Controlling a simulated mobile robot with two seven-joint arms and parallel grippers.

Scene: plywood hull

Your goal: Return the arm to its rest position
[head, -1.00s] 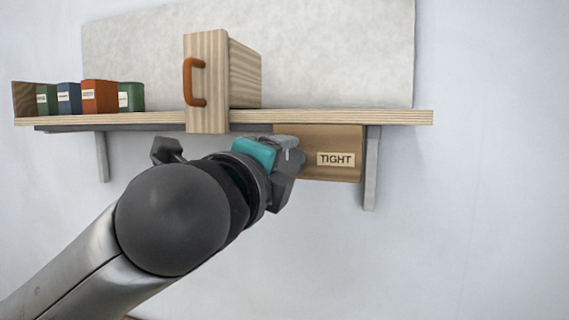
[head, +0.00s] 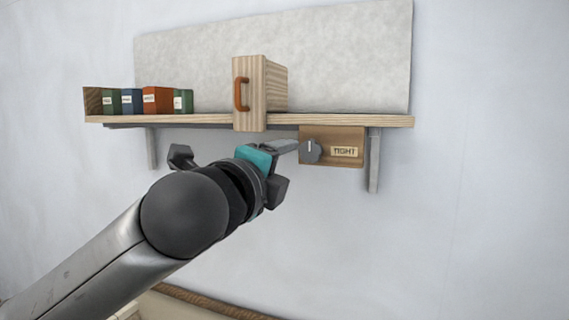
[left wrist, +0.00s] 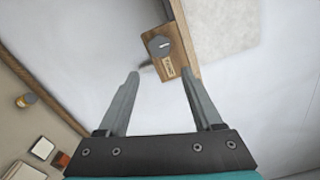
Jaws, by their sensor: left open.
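My left gripper (head: 284,146) reaches up from the lower left in the head view, with its fingers just left of a grey knob (head: 312,151). The knob sits on a wooden panel (head: 330,133) under the shelf, beside a label reading TIGHT. In the left wrist view the left gripper (left wrist: 163,83) has its two fingers spread apart with nothing between them. The knob (left wrist: 158,45) and panel (left wrist: 183,52) lie beyond the fingertips, apart from them. My right gripper is in neither view.
A wooden shelf (head: 350,121) on grey brackets (head: 374,160) runs above the gripper. It carries a wooden box with an orange handle (head: 241,94) and several small labelled boxes (head: 157,99) at the left. The wall space below and right is free.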

